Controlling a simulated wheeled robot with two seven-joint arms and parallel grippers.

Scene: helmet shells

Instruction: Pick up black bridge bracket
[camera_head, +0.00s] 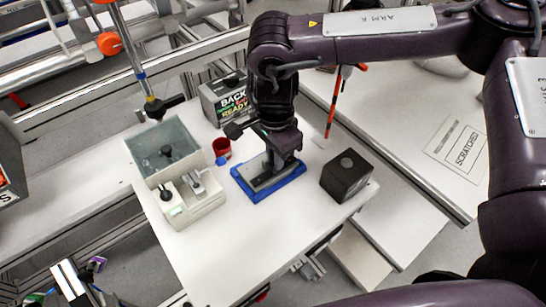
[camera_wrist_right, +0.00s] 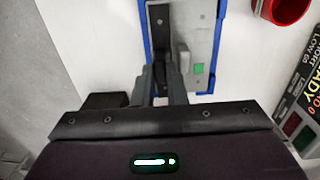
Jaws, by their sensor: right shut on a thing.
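The black bridge bracket (camera_wrist_right: 160,48) is a narrow dark piece over the grey metal plate (camera_wrist_right: 201,45) of a blue-edged fixture. In the head view the blue fixture (camera_head: 254,197) lies on the white table, and my gripper hides most of the bracket there. My right gripper (camera_head: 266,169) points down over the fixture. In the right wrist view its two fingers (camera_wrist_right: 162,82) are shut on the bracket's near part. I cannot tell whether the bracket touches the plate. My left gripper is not in view.
A black box (camera_head: 346,176) stands to the right. A labelled box (camera_head: 222,98) is behind. The front table area is clear.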

